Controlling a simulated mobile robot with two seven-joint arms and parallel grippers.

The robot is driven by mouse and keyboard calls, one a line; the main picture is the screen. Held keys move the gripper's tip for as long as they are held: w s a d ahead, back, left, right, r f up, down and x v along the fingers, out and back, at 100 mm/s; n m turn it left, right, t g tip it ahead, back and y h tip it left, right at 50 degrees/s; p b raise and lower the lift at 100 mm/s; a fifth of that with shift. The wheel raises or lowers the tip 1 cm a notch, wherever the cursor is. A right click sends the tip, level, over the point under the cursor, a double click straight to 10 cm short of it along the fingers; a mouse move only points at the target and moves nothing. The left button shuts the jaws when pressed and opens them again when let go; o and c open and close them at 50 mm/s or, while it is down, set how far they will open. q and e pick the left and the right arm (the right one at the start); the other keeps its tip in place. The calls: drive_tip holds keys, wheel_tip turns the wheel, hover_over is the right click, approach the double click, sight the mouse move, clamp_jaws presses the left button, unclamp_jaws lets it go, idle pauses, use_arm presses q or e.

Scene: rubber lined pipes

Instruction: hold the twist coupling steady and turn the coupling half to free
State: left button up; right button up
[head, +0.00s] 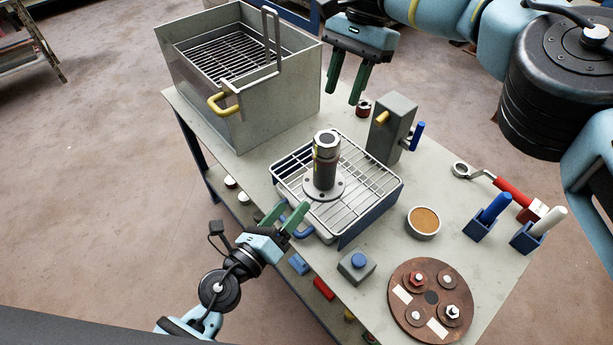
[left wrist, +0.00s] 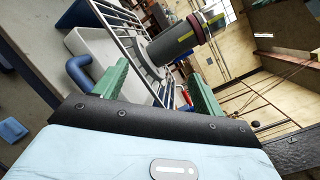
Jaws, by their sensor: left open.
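The twist coupling (head: 325,168) is a dark upright cylinder with a bright metal upper half (head: 327,141) and a round bolted flange. It stands on a wire rack over a blue-sided tray (head: 372,218). In the left wrist view the coupling (left wrist: 172,45) shows beyond my fingers, with a yellow mark on it. My left gripper (head: 284,213) is open and empty at the tray's near left corner, close to its blue handle, apart from the coupling. My right gripper (head: 348,84) is open and empty, above the table's back, behind the coupling.
A large metal bin (head: 215,92) with a yellow handle stands at back left. A grey block with a blue lever (head: 393,128) stands behind the tray. A round brown plate (head: 430,300), a cup (head: 423,222), a blue-button box (head: 356,264) and a red-handled wrench (head: 508,190) lie right and front.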

sight(318, 169)
use_arm(q)
drive_tip(key=w+d+r+m, duration=0.1)
drive_tip(key=m, duration=0.2)
drive_tip(key=w+d+r+m+h, duration=0.1)
drive_tip(key=w+m, duration=0.1)
drive_tip(key=w+d+r+m+g+h, duration=0.1)
drive_tip(key=r+m, duration=0.1)
drive_tip(key=m, duration=0.1)
drive_tip(key=shift+w+d+m, duration=0.15)
drive_tip(key=shift+w+m, duration=0.15)
drive_tip(key=shift+w+d+r+m, duration=0.2)
drive_tip(key=shift+w+r+m, duration=0.25)
drive_tip(key=shift+m, duration=0.45)
drive_tip(key=shift+w+f, duration=0.1)
drive_tip(key=shift+x, duration=3.85)
drive_tip(key=shift+f, duration=0.15)
